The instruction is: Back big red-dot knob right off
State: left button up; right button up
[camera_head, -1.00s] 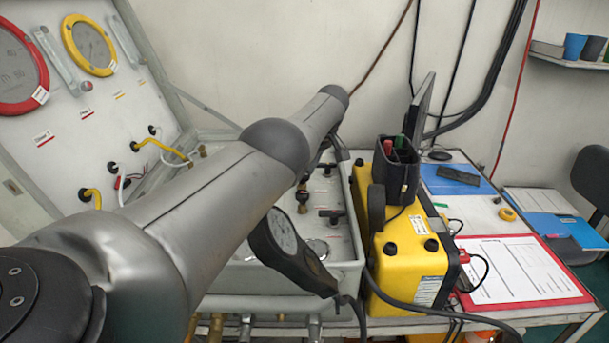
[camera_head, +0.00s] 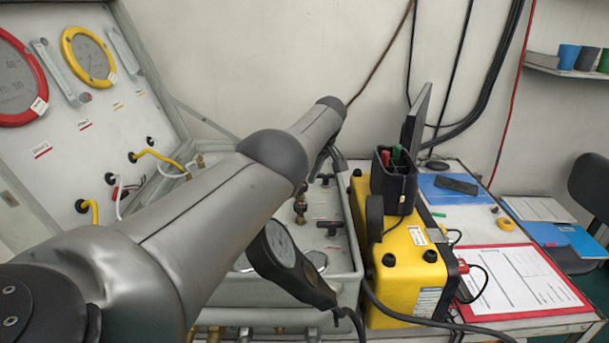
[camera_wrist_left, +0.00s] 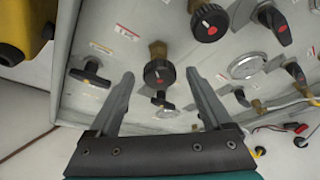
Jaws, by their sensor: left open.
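In the left wrist view, a round black knob with a red dot (camera_wrist_left: 158,73) on a brass stem stands on the pale panel (camera_wrist_left: 130,55). My left gripper (camera_wrist_left: 160,88) is open, its two fingers on either side of that knob in the picture; I cannot tell how deep they reach. A second round red-dot knob (camera_wrist_left: 209,22) appears larger, up and right, outside the fingers. In the head view my left arm covers much of the panel box (camera_head: 345,268) and hides most of my left gripper. My right gripper is not in view.
Black T-handles (camera_wrist_left: 90,74) and a red-marked lever (camera_wrist_left: 275,23) flank the knobs. A hand-held gauge (camera_head: 283,247) hangs at the box's front. A yellow case (camera_head: 410,262) with a black holder (camera_head: 394,183) stands right. The open lid (camera_head: 60,120) with dials rises left.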

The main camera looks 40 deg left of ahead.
aim_at(306, 187)
pick_arm(q)
jog(key=shift+p+v, duration=1.65)
jog(key=shift+p, duration=0.65)
jog(key=p+v, duration=0.1)
jog(key=v, duration=1.1)
jog(key=shift+a, duration=0.1)
